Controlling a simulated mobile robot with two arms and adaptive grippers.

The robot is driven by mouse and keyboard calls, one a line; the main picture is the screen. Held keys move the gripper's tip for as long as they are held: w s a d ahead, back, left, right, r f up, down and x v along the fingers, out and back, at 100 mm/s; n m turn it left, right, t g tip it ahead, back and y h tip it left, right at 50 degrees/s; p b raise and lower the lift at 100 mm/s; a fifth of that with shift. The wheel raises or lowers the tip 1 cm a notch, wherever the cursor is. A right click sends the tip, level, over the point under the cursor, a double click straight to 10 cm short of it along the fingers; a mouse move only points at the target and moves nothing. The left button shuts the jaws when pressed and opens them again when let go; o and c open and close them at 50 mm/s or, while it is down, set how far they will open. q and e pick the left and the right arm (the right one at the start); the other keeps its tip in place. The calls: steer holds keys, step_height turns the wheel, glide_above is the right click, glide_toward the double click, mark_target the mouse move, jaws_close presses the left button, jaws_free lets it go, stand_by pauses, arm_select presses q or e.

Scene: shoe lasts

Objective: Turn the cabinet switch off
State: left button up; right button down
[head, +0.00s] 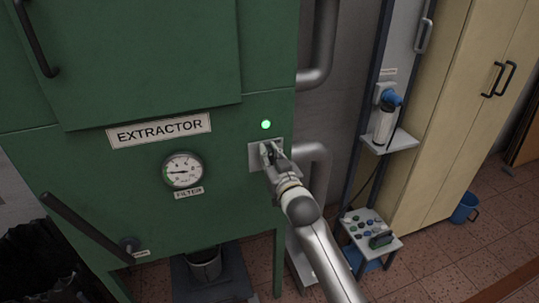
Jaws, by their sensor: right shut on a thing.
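The green extractor cabinet (80,160) fills the left of the head view. Its switch plate (254,152) is a light grey square on the right part of the front, below a lit green lamp (266,125). My right gripper (270,153) is at the plate, shut on the cabinet switch. The fingers mostly hide the switch, so its position cannot be told. My right arm comes up from the bottom edge. My left gripper is not in view.
A gauge (183,170) and a long dark lever (88,228) are on the cabinet front. Grey pipes (317,45) run beside it. To the right are a small shelf (390,141) with a bottle, a low stand (370,228), a beige cupboard (450,120) and a blue bucket (464,208).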

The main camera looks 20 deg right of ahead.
stand_by(0.3)
steer(key=m+p, duration=0.1)
steer(key=m, duration=0.1)
steer(key=m+p, duration=0.1)
steer(key=shift+d+m, duration=0.4)
steer(key=m+p, duration=0.1)
steer(key=m, duration=0.3)
steer(key=d+f+m, duration=0.1)
steer(key=m, duration=0.4)
steer(key=f+m+p, duration=0.1)
steer(key=m, duration=0.4)
steer(key=shift+d+f+p, duration=0.2)
steer(key=shift+d+p, duration=0.15)
steer(key=c, duration=1.4)
jaws_free()
